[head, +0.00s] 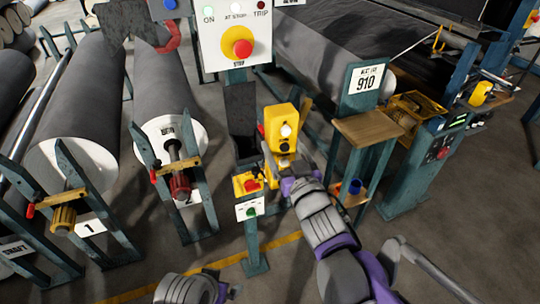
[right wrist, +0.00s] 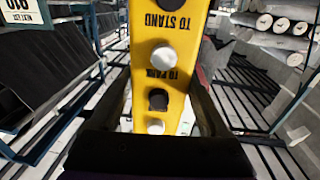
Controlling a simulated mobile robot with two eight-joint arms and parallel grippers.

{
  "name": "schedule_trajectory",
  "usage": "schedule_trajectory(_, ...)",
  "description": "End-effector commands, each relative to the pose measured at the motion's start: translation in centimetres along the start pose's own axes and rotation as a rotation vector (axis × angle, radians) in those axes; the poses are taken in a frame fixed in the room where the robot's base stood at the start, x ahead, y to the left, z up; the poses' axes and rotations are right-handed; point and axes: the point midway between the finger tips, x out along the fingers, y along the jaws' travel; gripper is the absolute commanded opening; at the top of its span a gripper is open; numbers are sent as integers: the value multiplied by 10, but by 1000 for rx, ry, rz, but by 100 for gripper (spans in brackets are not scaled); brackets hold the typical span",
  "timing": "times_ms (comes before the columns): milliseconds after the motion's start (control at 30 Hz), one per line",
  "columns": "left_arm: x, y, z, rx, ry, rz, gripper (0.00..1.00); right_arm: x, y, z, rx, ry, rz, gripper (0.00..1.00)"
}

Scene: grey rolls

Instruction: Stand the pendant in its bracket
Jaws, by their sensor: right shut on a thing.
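The pendant (head: 281,128) is a yellow box with a column of buttons, held upright in the head view. My right gripper (head: 290,172) is shut on it near its lower end. In the right wrist view the pendant (right wrist: 168,60) stands between the two dark fingers, with white and black buttons and printed words facing the camera. A dark upright holder (head: 240,112), which looks like the bracket, is on the teal post just left of the pendant. I see no contact between them for sure. Part of my left arm shows at the bottom edge; its gripper's jaws cannot be made out.
A control panel with a red knob (head: 237,46) hangs above the holder. A yellow box with a red button (head: 247,184) sits below it on the post. A small wooden shelf (head: 366,128) stands to the right. Large grey rolls (head: 160,85) are on the left.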

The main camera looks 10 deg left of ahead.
Motion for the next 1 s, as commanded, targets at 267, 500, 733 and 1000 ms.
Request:
schedule_trajectory(267,6,0,4,0,-2,0,100,-16,-38,-16,2,4,-80,0)
schedule_trajectory(500,5,0,3,0,-2,0,100,-16,-38,-17,2,4,-80,0)
schedule_trajectory(733,6,0,4,0,-2,0,100,-13,-38,-16,2,5,-79,0)
schedule_trajectory(1000,7,0,5,0,-3,0,100,10,-40,-16,2,5,-79,0)
